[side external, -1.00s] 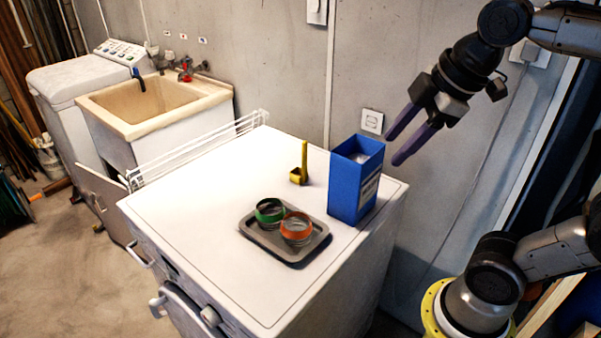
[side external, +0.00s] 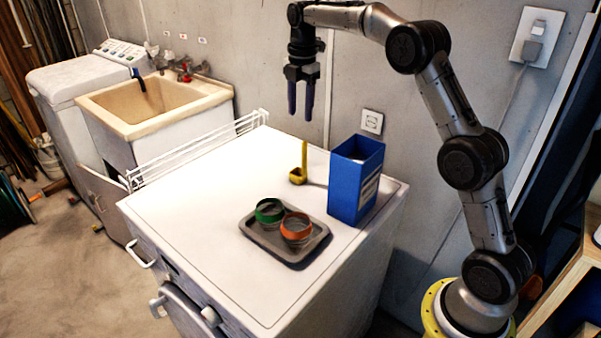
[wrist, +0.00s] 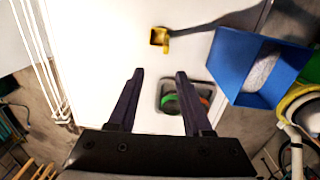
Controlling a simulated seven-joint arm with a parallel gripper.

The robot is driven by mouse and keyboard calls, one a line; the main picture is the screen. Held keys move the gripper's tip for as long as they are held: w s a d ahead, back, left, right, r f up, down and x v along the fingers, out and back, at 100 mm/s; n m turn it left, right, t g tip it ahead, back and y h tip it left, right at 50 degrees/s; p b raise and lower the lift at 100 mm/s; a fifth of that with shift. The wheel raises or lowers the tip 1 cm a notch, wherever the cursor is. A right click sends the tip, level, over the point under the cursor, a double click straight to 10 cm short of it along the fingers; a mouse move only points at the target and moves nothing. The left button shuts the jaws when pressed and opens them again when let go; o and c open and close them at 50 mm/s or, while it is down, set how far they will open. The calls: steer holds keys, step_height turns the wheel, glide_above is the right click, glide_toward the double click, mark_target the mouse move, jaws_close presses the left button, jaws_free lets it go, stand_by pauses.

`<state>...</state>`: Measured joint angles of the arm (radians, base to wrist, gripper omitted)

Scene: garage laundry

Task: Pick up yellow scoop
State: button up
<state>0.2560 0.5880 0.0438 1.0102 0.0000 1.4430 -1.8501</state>
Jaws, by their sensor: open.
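The yellow scoop (side external: 299,175) stands on the white machine top with its handle pointing up, left of the blue box. In the wrist view the scoop (wrist: 160,38) lies ahead of the fingertips, near the top middle. My gripper (side external: 300,112) points down in the air above the scoop, clear of it. Its two dark purple fingers (wrist: 160,73) are apart with nothing between them.
A tall open blue box (side external: 353,190) with pale contents stands right of the scoop. A grey tray (side external: 294,259) holds a green-rimmed jar (side external: 269,211) and an orange-rimmed jar (side external: 296,229). A white rack (side external: 200,148) runs along the left edge. The top's left part is clear.

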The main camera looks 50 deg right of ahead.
mark_target(303, 143)
steer(key=shift+g, duration=0.3)
steer(key=f, duration=0.7)
steer(key=d+f, duration=0.1)
steer(key=f, duration=0.3)
steer(key=shift+d, duration=0.1)
steer(key=shift+s+f, duration=0.2)
steer(key=shift+f, duration=2.75)
jaws_close()
